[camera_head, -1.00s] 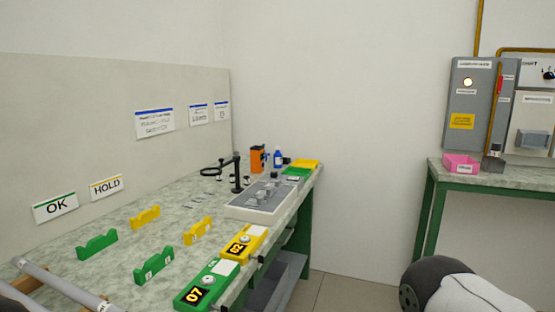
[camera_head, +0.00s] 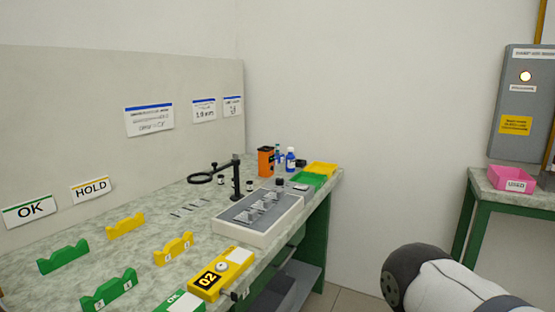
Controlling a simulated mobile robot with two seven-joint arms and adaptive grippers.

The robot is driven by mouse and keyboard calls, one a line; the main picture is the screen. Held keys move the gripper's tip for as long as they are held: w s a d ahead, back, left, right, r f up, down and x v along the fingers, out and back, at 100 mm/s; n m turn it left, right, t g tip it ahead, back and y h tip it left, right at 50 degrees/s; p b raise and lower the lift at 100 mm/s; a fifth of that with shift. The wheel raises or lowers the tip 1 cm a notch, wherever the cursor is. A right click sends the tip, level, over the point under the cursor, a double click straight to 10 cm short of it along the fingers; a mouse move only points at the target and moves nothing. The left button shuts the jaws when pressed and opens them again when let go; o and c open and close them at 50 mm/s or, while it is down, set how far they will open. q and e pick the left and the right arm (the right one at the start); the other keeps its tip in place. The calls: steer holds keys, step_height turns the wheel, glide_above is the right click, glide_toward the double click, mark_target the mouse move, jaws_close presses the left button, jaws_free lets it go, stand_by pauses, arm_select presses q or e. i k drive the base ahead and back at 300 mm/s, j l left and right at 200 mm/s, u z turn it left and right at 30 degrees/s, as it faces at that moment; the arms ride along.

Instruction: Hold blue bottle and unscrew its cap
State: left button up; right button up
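A small blue bottle (camera_head: 291,160) with a pale cap (camera_head: 291,150) stands upright near the far end of the left bench, close to the wall corner. It stands just right of an orange box (camera_head: 266,162) and a second slim bottle (camera_head: 278,157). Neither gripper shows in the view. A rounded dark and white part of my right arm (camera_head: 440,280) is at the lower right, far from the bottle.
The bench (camera_head: 150,210) holds a grey fixture tray (camera_head: 257,215), a black magnifier stand (camera_head: 236,180), yellow and green bins (camera_head: 320,169) and several V-shaped rests. Another bench with a pink bin (camera_head: 512,178) stands right. Floor shows between them.

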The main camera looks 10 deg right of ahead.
mark_target(290, 158)
steer(key=i+l+u, duration=0.25)
steer(key=l, duration=0.45)
steer(key=i+l+u, duration=0.3)
steer(key=l, duration=0.4)
steer(key=l+u, duration=0.25)
steer(key=l, duration=0.45)
steer(key=l+u, duration=0.3)
steer(key=l, duration=0.5)
